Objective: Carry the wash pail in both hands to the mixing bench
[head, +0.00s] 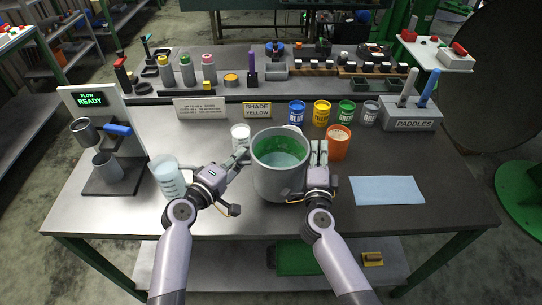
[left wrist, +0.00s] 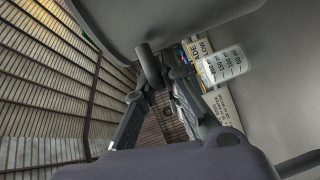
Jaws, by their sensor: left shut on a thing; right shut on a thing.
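The wash pail (head: 279,182) is a grey bucket with a green inside and pale liquid in it. It is upright over the front middle of the mixing bench (head: 245,224); I cannot tell whether its base touches the top. My left gripper (head: 241,156) is shut on the pail's left side, near the rim. My right gripper (head: 318,158) is shut on its right side. In the left wrist view the pail's grey wall (left wrist: 200,20) fills the top, and a handle piece (left wrist: 150,66) shows between my left fingers (left wrist: 160,100).
A graduated beaker (head: 167,176) stands just left of my left gripper. Paint tins (head: 321,112) and a paddle holder (head: 411,115) are farther back. A blue cloth (head: 387,190) lies at right.

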